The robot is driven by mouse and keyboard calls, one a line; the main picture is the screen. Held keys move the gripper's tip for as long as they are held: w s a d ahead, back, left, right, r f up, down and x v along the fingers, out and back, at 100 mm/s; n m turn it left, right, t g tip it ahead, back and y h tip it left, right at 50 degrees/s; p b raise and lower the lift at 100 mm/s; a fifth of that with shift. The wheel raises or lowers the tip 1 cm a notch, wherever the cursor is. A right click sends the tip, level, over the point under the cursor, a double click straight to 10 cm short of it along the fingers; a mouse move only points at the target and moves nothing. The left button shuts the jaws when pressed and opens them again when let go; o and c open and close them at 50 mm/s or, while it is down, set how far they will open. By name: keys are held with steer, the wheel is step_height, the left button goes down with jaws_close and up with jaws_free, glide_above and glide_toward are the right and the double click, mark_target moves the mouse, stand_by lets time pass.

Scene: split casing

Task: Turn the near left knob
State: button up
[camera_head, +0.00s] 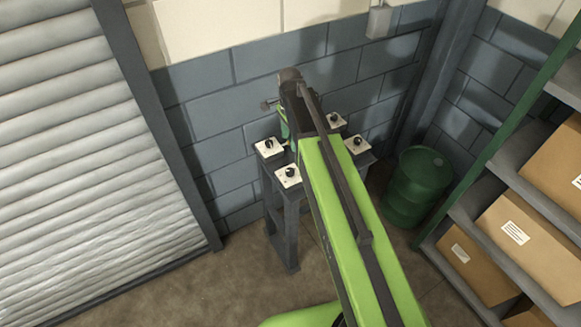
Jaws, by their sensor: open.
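The near left knob (290,171) is a dark knob on a small white plate, at the front left of a grey stand (291,207). The plate is in plain view, just left of my green arm. My arm reaches over the stand from the lower right and bends down at its far end. My gripper is hidden behind the arm, so I cannot see its fingers or whether it touches anything.
Similar knobs sit at the far left (269,143), far right (335,117) and near right (356,141). A green drum (419,182) stands right of the stand. Shelves with cardboard boxes (525,237) are at the right, a roller shutter (80,150) at the left.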

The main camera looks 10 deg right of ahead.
mark_target(290, 170)
step_height(290, 170, down, 17)
steer(key=b, duration=1.6)
steer(key=shift+f+b, duration=0.1)
steer(key=shift+b, duration=0.2)
steer(key=shift+c, duration=0.2)
steer(key=c, duration=1.2)
steer(key=shift+d, duration=0.15)
